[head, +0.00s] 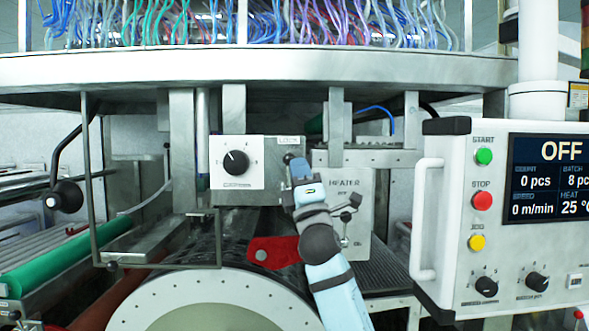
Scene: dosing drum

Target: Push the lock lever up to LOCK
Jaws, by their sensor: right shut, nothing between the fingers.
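A plate marked LOCK (288,141) sits on the machine's front, to the right of a white dial panel. A small dark round knob (289,158) shows just below that marking, probably part of the lock lever; the rest of the lever is hidden behind my gripper. My right gripper (296,166) is shut and empty. It points up, with its tips just below and right of the dark knob. I cannot tell whether they touch it. My left gripper is not in view.
The white dial panel (236,163) is left of the gripper, and the HEATER box (345,190) with its small lever is close on the right. A red plate (273,252) and a large drum (215,305) lie below. A control panel reading OFF (500,215) stands at right.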

